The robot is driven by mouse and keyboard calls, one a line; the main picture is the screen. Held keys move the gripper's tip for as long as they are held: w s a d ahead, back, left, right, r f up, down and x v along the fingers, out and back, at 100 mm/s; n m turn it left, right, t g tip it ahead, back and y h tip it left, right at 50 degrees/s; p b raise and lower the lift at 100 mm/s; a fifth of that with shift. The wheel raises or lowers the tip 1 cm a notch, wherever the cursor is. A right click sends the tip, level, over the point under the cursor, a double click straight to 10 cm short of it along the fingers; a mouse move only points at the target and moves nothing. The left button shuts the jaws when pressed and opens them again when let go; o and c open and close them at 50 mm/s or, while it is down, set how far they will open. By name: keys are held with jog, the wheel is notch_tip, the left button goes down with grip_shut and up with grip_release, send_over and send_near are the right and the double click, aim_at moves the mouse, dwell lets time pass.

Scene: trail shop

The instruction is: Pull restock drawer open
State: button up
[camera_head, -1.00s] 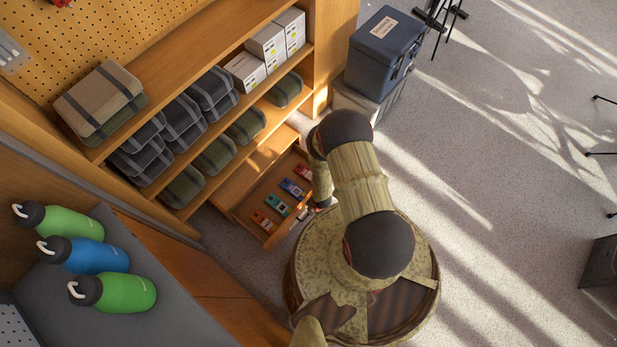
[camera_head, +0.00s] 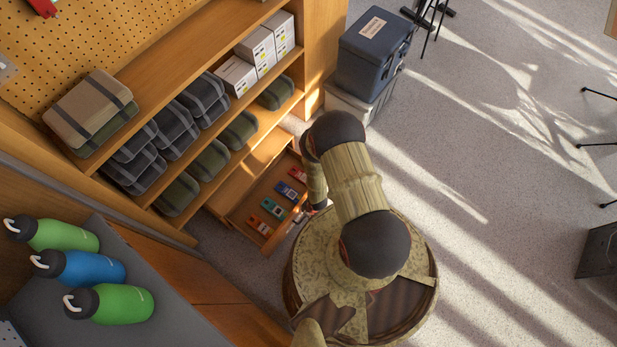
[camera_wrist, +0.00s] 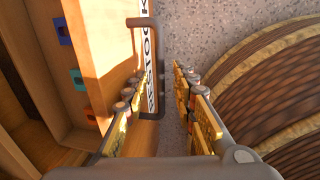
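The restock drawer (camera_head: 238,222) is a wooden drawer at the bottom of the shelf unit. It stands partly out, with its inside visible in the head view. Its front carries a white label with dark letters, partly hidden, in the wrist view. A dark bar handle (camera_wrist: 161,68) stands off that front. My gripper (camera_wrist: 159,83) has its fingers on either side of the handle bar, the left one between bar and drawer front. A gap shows between the fingertips and the bar.
Several coloured packets, such as a green one (camera_head: 272,207), lie in the drawer. Shelves (camera_head: 196,141) with folded goods stand above it. A blue cooler (camera_head: 371,55) sits behind my arm. A counter with bottles (camera_head: 110,304) is at lower left. Open floor (camera_head: 480,160) lies right.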

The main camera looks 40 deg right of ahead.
notch_tip(320, 180, up, 12)
jog(key=s, duration=0.2)
jog(key=shift+d+f, duration=0.15)
jog(key=shift+d, duration=0.2)
dwell(0.7)
